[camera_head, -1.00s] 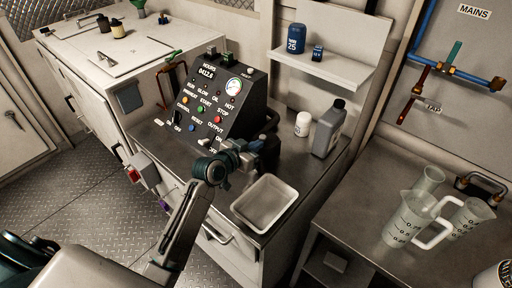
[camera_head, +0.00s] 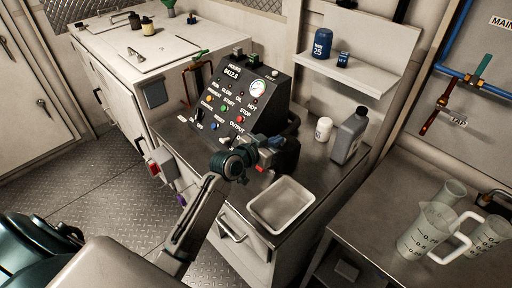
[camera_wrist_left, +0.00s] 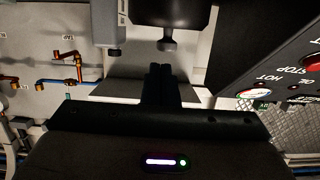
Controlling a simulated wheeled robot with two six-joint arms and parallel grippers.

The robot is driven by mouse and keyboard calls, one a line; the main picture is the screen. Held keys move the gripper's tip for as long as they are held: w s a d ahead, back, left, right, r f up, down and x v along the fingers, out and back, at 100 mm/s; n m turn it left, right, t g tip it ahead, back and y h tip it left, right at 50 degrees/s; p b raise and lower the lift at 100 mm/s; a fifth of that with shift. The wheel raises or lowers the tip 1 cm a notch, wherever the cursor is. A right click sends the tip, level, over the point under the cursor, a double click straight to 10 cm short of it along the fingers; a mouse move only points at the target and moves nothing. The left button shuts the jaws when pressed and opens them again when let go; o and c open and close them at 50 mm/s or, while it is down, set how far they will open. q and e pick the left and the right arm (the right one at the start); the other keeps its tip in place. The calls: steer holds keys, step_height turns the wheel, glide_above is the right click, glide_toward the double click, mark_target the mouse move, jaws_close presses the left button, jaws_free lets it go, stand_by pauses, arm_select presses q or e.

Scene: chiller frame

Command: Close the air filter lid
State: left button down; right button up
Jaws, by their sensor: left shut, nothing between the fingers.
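A dark rounded body (camera_head: 289,153) stands on the counter just right of the control panel, partly hidden behind my left gripper (camera_head: 270,149). It is probably the air filter, but I cannot make out its lid or hinge. In the left wrist view, which is upside down, a black body with a small knob (camera_wrist_left: 167,43) hangs at the top centre, beyond my shut, empty left fingers (camera_wrist_left: 160,71). The fingers appear apart from the knob, though depth is hard to judge. My right gripper is not in view.
The sloped control panel (camera_head: 243,100) stands left of the gripper. A white tray (camera_head: 281,225) lies in front, and a grey bottle (camera_head: 348,138) and white jar (camera_head: 323,129) stand to the right. A shelf (camera_head: 345,72) overhangs behind. Clear measuring jugs (camera_head: 425,235) stand at lower right.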

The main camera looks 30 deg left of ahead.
arm_select(q)
steer(key=shift+r+b+v, duration=0.35)
steer(key=shift+b+v, duration=1.2)
steer(key=shift+v, duration=3.65)
steer(key=s+f+g, duration=0.1)
steer(key=s+f, duration=0.2)
steer(key=s+f+g+y, duration=0.1)
steer(key=s+f, duration=0.1)
steer(key=f, duration=0.1)
steer(key=s+d+f+g+y, duration=0.1)
steer(key=s+f+g, duration=0.1)
steer(key=s+f, duration=0.1)
steer(key=shift+s+f+n, duration=0.3)
steer(key=shift+f, duration=0.1)
steer(key=s+a+f+n+g+y, duration=0.15)
steer(key=s+f+g, duration=0.25)
steer(key=s, duration=0.6)
steer(key=s+a+f+n+g+y, duration=0.1)
steer(key=s+f+g+y, duration=0.25)
steer(key=s, duration=0.65)
step_height(320, 180, down, 29)
steer(key=w+a+h, duration=0.1)
steer(key=a, duration=0.1)
steer(key=s+a+f+g+b, duration=0.1)
steer(key=s+f+g, duration=0.1)
steer(key=s+f, duration=1.7)
step_height(320, 180, down, 3)
steer(key=shift+a, duration=0.25)
